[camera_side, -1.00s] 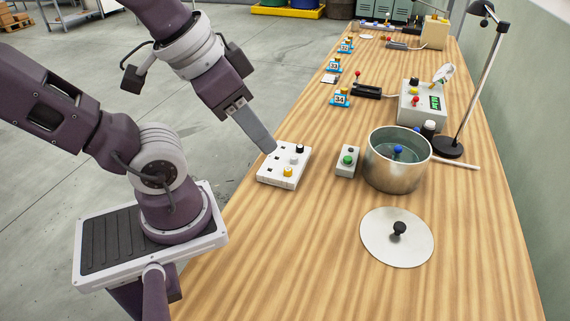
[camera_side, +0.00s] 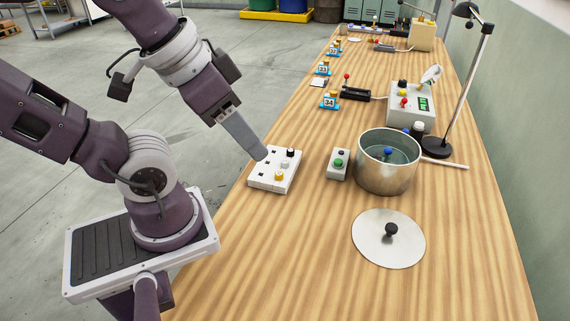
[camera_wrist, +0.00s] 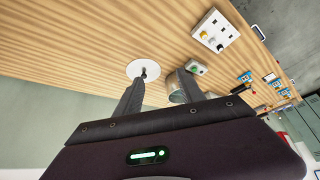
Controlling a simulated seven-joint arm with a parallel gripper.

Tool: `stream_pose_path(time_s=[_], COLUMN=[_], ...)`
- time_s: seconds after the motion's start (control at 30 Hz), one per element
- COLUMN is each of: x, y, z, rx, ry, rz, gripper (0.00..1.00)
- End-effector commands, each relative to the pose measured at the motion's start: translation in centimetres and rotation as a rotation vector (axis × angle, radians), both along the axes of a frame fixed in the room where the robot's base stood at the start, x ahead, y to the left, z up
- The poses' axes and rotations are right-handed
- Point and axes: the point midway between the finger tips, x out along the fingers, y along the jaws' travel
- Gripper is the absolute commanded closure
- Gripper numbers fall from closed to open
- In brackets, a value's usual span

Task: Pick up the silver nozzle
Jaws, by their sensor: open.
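The silver nozzle (camera_side: 285,164) stands on a white block (camera_side: 257,183) on the wooden bench, in a row between a black nozzle (camera_side: 290,153) and a yellow nozzle (camera_side: 278,176). My gripper (camera_side: 262,154) is by the block's far left edge in the side view, left of the silver nozzle. Its fingers overlap in that view, so the gap to the block is hard to judge. In the wrist view my open fingers (camera_wrist: 162,77) have nothing between them. The white block (camera_wrist: 213,24) shows there at upper right, with the silver nozzle (camera_wrist: 210,41) small on it.
Right of the block are a button box (camera_side: 338,164), a metal pot (camera_side: 386,174) and a round lid (camera_side: 389,240) with a black knob. A lamp (camera_side: 466,90) stands behind the pot. Numbered blue stands (camera_side: 329,101) line the far left edge. The near bench is clear.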

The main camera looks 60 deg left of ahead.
Motion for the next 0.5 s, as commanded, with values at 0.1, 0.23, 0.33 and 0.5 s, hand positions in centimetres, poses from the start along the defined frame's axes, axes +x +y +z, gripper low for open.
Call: stream_pose_path(time_s=[0.1, 0.23, 0.33, 0.5], x=[1.8, 7.8, 12.5, 16.3], y=[0.6, 4.0, 8.3, 15.5], z=[-0.1, -1.7, -5.0, -12.5], rx=[-0.049, -0.204, -0.321, -0.436], ry=[0.040, 0.153, 0.231, 0.303], rz=[0.120, 0.560, 0.976, 1.559], gripper=[0.54, 0.54, 0.54, 0.54])
